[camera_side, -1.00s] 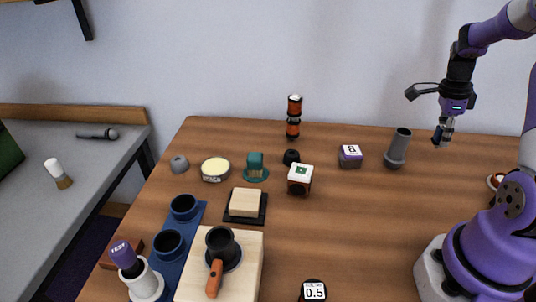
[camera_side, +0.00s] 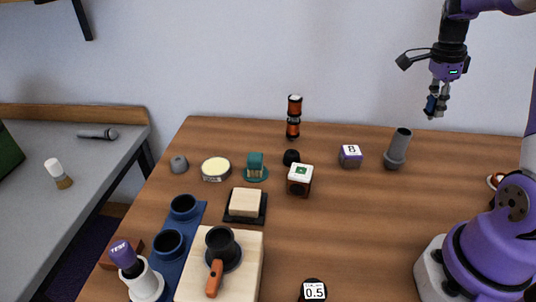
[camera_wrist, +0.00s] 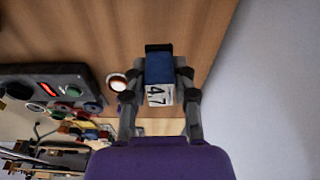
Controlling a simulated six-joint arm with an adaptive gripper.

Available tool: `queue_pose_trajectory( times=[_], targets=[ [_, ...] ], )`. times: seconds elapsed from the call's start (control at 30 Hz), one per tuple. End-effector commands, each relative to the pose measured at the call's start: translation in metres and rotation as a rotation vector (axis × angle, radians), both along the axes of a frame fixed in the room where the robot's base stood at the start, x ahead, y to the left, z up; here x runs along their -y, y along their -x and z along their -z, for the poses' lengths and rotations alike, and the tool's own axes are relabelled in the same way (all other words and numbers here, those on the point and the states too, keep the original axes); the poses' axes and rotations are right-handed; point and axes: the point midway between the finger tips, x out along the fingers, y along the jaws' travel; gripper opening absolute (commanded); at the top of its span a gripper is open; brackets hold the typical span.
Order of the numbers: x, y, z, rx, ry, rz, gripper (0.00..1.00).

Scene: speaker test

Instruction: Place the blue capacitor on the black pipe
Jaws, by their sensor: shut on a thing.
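The blue capacitor (camera_wrist: 159,70), with a white end marked 47, sits between the fingers of my gripper (camera_wrist: 160,92) in the wrist view. In the side view my gripper (camera_side: 436,104) is shut on the capacitor (camera_side: 430,105), which shows as a small dark blue shape. The black pipe (camera_side: 398,148) looks dark grey; it stands upright on the table with a wider foot and an open top. My gripper is above and to the right of the pipe in the side view, apart from it. The pipe is not seen in the wrist view.
A purple-sided block marked 8 (camera_side: 350,156) stands left of the pipe. An orange and black cylinder (camera_side: 294,117) and a cube (camera_side: 300,179) are farther left. The wrist view shows a control panel (camera_wrist: 45,85). The table right of the pipe is mostly clear.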

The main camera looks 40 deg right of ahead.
Motion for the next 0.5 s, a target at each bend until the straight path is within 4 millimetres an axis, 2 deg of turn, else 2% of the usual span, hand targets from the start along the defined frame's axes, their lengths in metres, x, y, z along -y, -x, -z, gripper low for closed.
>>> queue_pose_trajectory(
  times=[0.03, 0.17, 0.27, 0.4, 0.47, 0.5],
  targets=[
    [-0.013, -0.018, -0.003, 0.002, 0.001, -0.099, 0.00],
    [-0.060, -0.065, -0.012, 0.002, 0.002, -0.431, 0.00],
    [-0.108, -0.099, -0.021, 0.003, 0.002, -0.718, 0.00],
    [-0.187, -0.132, -0.034, 0.004, 0.002, -1.147, 0.00],
    [-0.224, -0.141, -0.040, 0.005, 0.004, -1.333, 0.00],
    [-0.249, -0.144, -0.043, 0.005, 0.003, -1.457, 0.00]
  ],
)
